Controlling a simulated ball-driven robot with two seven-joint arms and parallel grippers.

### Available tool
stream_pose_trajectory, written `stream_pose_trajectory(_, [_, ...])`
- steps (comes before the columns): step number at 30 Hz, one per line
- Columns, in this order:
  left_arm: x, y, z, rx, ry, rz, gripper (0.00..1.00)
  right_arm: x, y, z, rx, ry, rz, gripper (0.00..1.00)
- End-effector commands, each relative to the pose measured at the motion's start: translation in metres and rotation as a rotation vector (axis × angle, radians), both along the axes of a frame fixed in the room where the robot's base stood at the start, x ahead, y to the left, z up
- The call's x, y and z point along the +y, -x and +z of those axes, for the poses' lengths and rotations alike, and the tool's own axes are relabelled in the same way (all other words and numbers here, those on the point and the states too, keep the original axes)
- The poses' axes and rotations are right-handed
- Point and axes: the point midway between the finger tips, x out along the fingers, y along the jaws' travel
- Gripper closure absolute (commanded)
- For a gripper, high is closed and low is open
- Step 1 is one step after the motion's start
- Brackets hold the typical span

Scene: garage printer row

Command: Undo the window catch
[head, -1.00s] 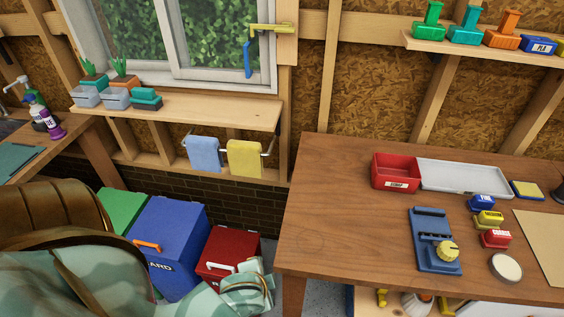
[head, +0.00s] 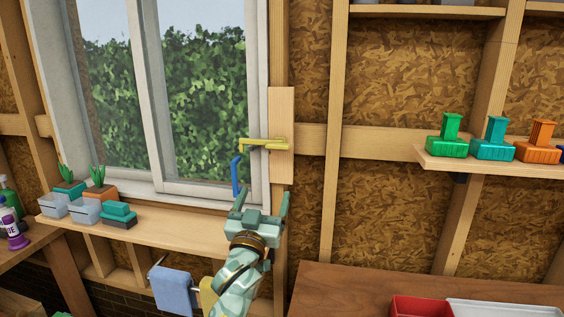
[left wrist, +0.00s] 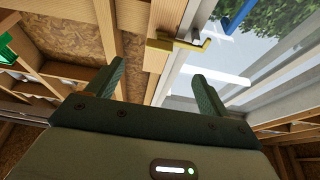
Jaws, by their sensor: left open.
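The window catch has a yellow bar (head: 264,144) fixed to a wooden block at the window's right edge, with a blue handle (head: 236,174) hanging down at its left end. In the left wrist view the yellow bar (left wrist: 180,43) lies ahead of the fingers and the blue handle (left wrist: 238,16) is at the top right. My left gripper (head: 262,198) is open and empty, just below the catch, pointing up and apart from it. Its two spread fingers show in the left wrist view (left wrist: 159,78). My right gripper is not in view.
The white-framed window (head: 160,185) appears closed. A wooden shelf (head: 160,232) below it holds small planters (head: 100,192). Towels (head: 171,290) hang under it. A workbench (head: 340,290) is at lower right, and a wall shelf (head: 470,166) holds coloured blocks.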

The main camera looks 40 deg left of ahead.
Motion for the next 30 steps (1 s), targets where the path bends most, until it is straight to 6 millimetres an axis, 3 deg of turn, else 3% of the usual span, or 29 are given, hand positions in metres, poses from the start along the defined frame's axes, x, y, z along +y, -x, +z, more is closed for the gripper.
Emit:
stream_pose_trajectory(5, [0.012, -0.017, 0.015, -0.024, 0.000, 0.001, 0.20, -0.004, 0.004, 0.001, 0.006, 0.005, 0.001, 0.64])
stream_pose_trajectory(10, [0.031, -0.052, 0.031, -0.024, -0.001, 0.000, 0.20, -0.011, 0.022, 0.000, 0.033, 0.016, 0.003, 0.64])
stream_pose_trajectory(18, [0.059, -0.104, 0.053, -0.021, 0.000, 0.000, 0.20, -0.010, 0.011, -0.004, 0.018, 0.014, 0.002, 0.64])
stream_pose_trajectory(24, [0.071, -0.125, 0.062, -0.018, 0.000, 0.000, 0.20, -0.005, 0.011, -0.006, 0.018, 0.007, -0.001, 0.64])
stream_pose_trajectory(30, [0.073, -0.131, 0.065, -0.018, 0.001, -0.001, 0.20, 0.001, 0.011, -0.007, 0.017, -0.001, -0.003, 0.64])
